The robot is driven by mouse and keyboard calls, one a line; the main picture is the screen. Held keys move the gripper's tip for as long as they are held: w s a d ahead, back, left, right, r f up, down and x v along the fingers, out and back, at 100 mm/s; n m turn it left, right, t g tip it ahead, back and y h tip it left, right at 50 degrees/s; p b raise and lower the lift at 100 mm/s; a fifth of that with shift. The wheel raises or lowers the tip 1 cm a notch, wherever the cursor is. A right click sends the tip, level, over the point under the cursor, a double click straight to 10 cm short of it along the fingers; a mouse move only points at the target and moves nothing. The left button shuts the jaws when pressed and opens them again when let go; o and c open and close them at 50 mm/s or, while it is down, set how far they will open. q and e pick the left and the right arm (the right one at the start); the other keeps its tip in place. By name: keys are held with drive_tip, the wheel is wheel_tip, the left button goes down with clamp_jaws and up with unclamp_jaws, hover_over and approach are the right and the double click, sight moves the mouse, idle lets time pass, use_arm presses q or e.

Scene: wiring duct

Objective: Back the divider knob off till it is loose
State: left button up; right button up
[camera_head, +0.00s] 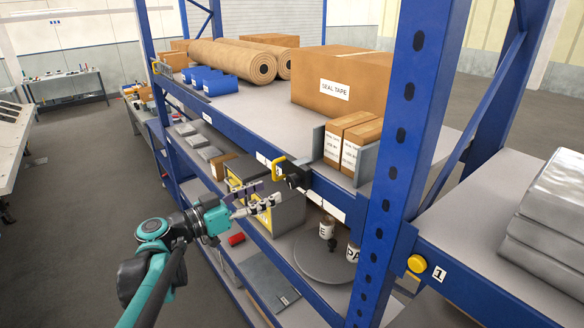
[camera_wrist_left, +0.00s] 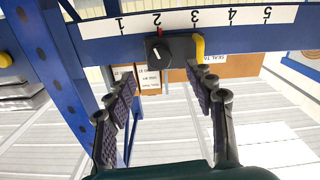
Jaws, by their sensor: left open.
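The divider knob is a dark knob with a white line on a black block (camera_wrist_left: 160,53), on the blue shelf beam below the numbered scale. In the head view the black block (camera_head: 293,176) sits on the beam's front. A yellow lever (camera_wrist_left: 198,47) stands beside it; it also shows in the head view (camera_head: 278,168). A red pointer (camera_wrist_left: 158,30) is near the 2. The grey divider plate (camera_head: 368,160) stands beside two small cartons. My left gripper (camera_head: 268,196) is open and empty, in front of the beam and apart from the knob; its fingers (camera_wrist_left: 162,82) flank the knob's line.
A blue upright (camera_head: 405,120) stands to the right of the knob. Below the beam are boxes and a round grey turntable (camera_head: 318,262) with labelled jars. A SEAL TAPE carton (camera_head: 345,80) sits on the upper shelf. The aisle floor at left is clear.

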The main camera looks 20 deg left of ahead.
sight(290, 183)
use_arm(q)
drive_tip(key=p+x, duration=0.1)
drive_tip(key=x, duration=0.6)
drive_tip(key=shift+w+d, duration=0.15)
drive_tip(key=shift+w, duration=0.05)
drive_tip(key=shift+s, duration=0.1)
drive_tip(key=c, duration=1.2)
